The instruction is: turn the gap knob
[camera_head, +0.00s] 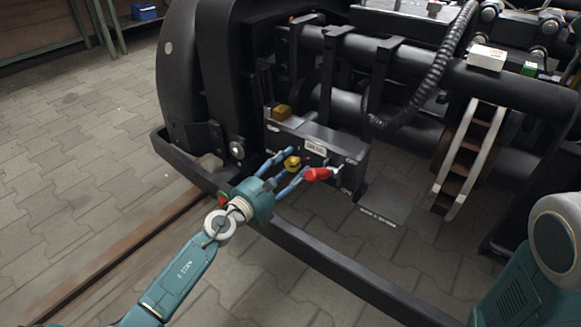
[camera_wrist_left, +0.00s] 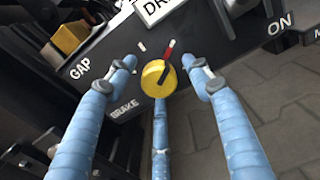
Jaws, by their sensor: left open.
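The yellow knob (camera_head: 292,163) sits on the front of a dark control box (camera_head: 318,143) on the bogie frame. Contact cannot be told. My right gripper is out of view.
A red handle (camera_head: 318,174) is close to the right finger. A yellow-brown block (camera_head: 282,112) sits on top of the box. A dark rail (camera_head: 330,267) runs below my left gripper. A black corrugated hose (camera_head: 431,83) hangs to the right. Paved floor is open at left.

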